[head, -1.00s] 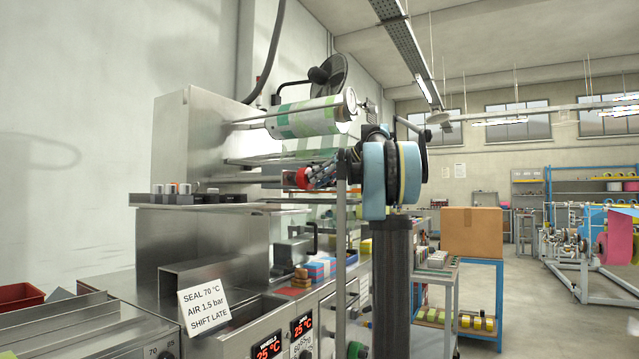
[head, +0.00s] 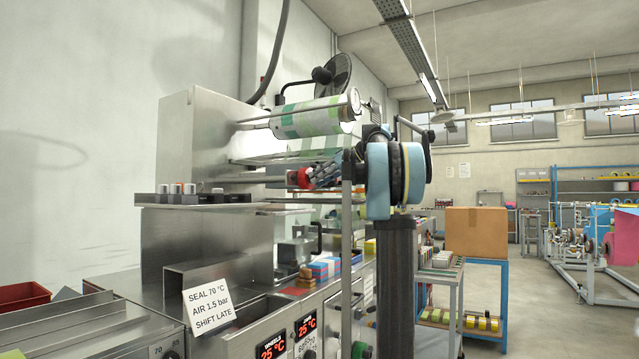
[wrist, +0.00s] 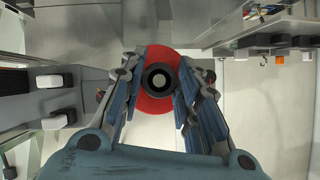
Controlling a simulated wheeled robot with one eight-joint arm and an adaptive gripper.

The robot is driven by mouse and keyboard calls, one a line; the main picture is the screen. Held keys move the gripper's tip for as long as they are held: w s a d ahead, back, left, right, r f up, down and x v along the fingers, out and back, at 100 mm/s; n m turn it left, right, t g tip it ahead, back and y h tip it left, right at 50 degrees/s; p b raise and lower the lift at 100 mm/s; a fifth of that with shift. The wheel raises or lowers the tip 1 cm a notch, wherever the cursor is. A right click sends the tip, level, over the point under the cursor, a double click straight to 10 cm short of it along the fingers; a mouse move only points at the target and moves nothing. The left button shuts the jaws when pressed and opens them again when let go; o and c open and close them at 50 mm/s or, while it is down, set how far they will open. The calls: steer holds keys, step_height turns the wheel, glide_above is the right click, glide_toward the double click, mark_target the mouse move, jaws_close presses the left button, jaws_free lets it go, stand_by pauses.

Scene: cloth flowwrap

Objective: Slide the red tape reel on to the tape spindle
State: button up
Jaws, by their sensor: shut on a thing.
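The red tape reel (head: 304,177) is held at the tips of my gripper (head: 318,176) in the head view, in front of the steel machine. In the wrist view my gripper (wrist: 160,76) has its fingers on both sides of the reel (wrist: 153,56), closed against it. The reel faces the camera, with a dark ring and a pale round centre. I cannot tell whether that centre is a rod end or an open hole. Horizontal rods run from the machine toward the reel in the head view; which one is the tape spindle is unclear.
A patterned film roll (head: 310,119) sits above the gripper. A shelf with dark blocks (head: 187,198) is to the left. An upright grey post (head: 346,220) stands close to my gripper. A sign (head: 208,302) leans on the counter below. A cardboard box (head: 476,232) is at right.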

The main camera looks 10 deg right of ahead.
stand_by(0.4)
steer(key=o, duration=1.2)
steer(key=v, duration=1.1)
steer(key=shift+s+d+r, duration=0.1)
steer(key=shift+d, duration=0.25)
steer(key=s+a+f+m+g+h, duration=0.1)
steer(key=s+a+f+m+h, duration=0.2)
steer(key=s+f, duration=1)
steer(key=s+a+f+m+g+h, duration=0.2)
steer(key=s+a+f, duration=0.3)
steer(key=s+f, duration=0.75)
steer(key=s+d+f+m+h, duration=0.1)
steer(key=s+f, duration=0.5)
steer(key=f, duration=0.6)
steer(key=s+d+f+m+h, duration=0.1)
steer(key=s+f, duration=0.5)
steer(key=f, duration=0.7)
steer(key=s+d+f+m+h, duration=0.2)
steer(key=s+f, duration=0.4)
steer(key=f, duration=0.6)
steer(key=shift+d+f+h, duration=0.3)
steer(key=shift+h, duration=0.6)
